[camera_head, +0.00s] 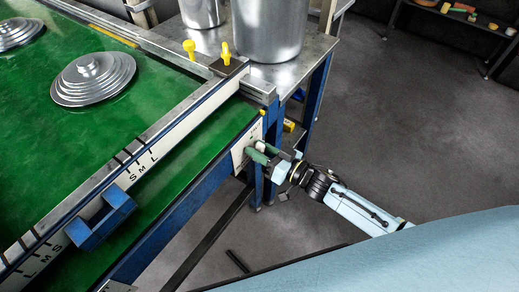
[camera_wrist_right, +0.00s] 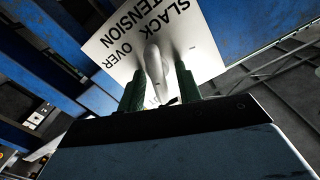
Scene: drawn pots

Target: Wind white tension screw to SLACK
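The white tension screw (camera_wrist_right: 153,62) stands out from a white plate (camera_wrist_right: 205,45) lettered SLACK, TENSION and OVER in the right wrist view. In the head view the plate (camera_head: 239,157) is on the end of the green table's frame, and the screw (camera_head: 262,142) is small and partly hidden by my gripper. My right gripper (camera_head: 267,151) is at the plate. In the right wrist view its two green fingers (camera_wrist_right: 160,80) stand on either side of the screw, with a gap visible at the right finger. Which word the screw points at cannot be told. My left gripper is not in view.
A green table (camera_head: 165,110) with a lettered white rail fills the left. Stacked silver discs (camera_head: 93,78) lie on it, and a blue bracket (camera_head: 100,217) sits on the rail. Metal pots (camera_head: 268,30) stand on a steel bench behind. Open floor (camera_head: 400,120) lies right.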

